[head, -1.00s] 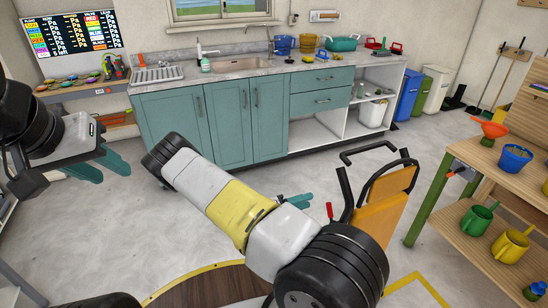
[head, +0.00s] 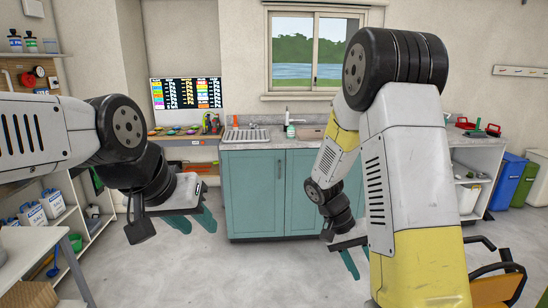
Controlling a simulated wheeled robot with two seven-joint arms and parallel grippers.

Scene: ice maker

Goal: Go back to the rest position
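My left gripper (head: 193,222) is at the left of the head view, over the grey floor in front of the teal cabinet. Its two teal fingers stand apart with nothing between them. My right arm stands tall in the right half of the view, bent at the top. My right gripper (head: 357,258) hangs low behind it, in front of the cabinet. Its teal fingers look apart and empty, though the forearm partly hides one. Neither gripper touches anything.
The teal cabinet (head: 252,195) with the sink (head: 245,136) stands ahead. Shelves with white containers (head: 33,215) and a grey table edge are at the left. An orange cart (head: 497,285) is close at lower right, near my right arm. The middle floor is clear.

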